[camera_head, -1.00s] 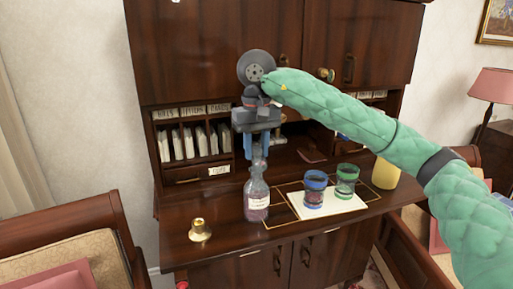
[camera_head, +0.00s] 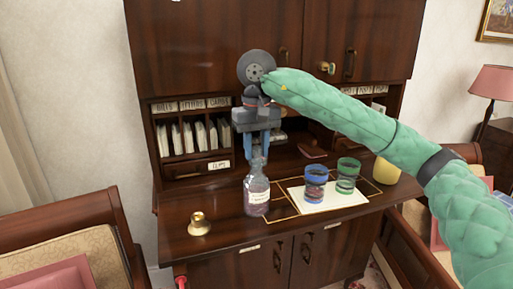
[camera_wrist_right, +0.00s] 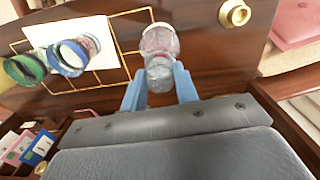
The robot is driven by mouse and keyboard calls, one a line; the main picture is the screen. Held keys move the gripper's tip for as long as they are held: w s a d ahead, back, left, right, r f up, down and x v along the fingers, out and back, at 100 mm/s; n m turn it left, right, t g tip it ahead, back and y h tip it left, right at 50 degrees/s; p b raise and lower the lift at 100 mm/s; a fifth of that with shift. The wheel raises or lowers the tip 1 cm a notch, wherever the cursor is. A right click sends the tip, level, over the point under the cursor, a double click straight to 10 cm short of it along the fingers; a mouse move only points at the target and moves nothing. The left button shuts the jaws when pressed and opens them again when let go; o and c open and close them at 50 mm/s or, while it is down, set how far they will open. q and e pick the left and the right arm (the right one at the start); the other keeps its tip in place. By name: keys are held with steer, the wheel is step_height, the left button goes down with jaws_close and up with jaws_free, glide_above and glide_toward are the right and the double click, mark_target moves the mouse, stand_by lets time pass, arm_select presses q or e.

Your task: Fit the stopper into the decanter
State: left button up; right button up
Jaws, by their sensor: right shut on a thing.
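The glass decanter (camera_head: 257,196) stands upright on the desk, with a pale label and dark contents. My right gripper (camera_head: 257,152) points down directly above its neck. In the right wrist view the fingers (camera_wrist_right: 160,88) are shut on the clear glass stopper (camera_wrist_right: 160,76). The decanter (camera_wrist_right: 159,40) shows just beyond it, overlapping it in line. Whether the stopper sits in the neck or just above it, I cannot tell. The fingers mostly hide the stopper in the head view. My left gripper is not in view.
A blue-rimmed glass (camera_head: 315,184) and a green-rimmed glass (camera_head: 347,176) stand on a white sheet (camera_head: 325,202) to the right. A yellow container (camera_head: 386,172) stands farther right. A small brass piece (camera_head: 199,225) stands at the left. Pigeonholes with envelopes (camera_head: 195,137) are behind.

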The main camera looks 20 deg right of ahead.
mark_target(257, 146)
steer(key=shift+f, duration=0.2)
steer(key=o, duration=0.9)
steer(key=shift+r, duration=0.1)
steer(key=shift+r+b, duration=0.75)
steer(key=shift+r, duration=3.05)
